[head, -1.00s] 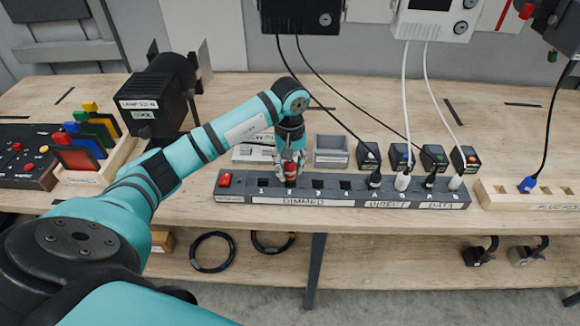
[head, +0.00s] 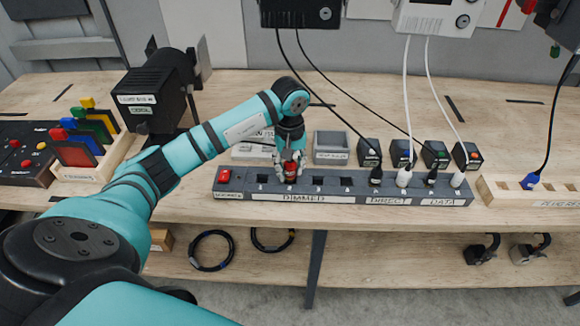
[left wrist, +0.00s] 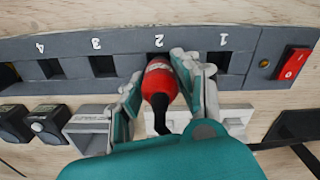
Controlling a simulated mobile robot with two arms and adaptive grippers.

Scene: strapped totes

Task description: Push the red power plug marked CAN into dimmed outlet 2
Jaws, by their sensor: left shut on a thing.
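My left gripper (head: 291,166) is shut on the red power plug (head: 291,171) and holds it at the dimmed outlet row of the dark power strip (head: 400,198). In the left wrist view, the red plug (left wrist: 160,82) is between the two fingers, its front end at outlet 2 (left wrist: 158,56), just below the printed 2. A dark sliver of that outlet shows past the plug. I cannot tell how deep the plug sits. Its black tail points toward the wrist. The CAN marking is not readable. My right gripper is not in view.
Dimmed outlets 1, 3 and 4 look empty. Several plugs with cords fill the right part of the strip. A red rocker switch (left wrist: 295,62) is beside outlet 1. A grey tray (head: 331,147) and small dark boxes stand behind the strip.

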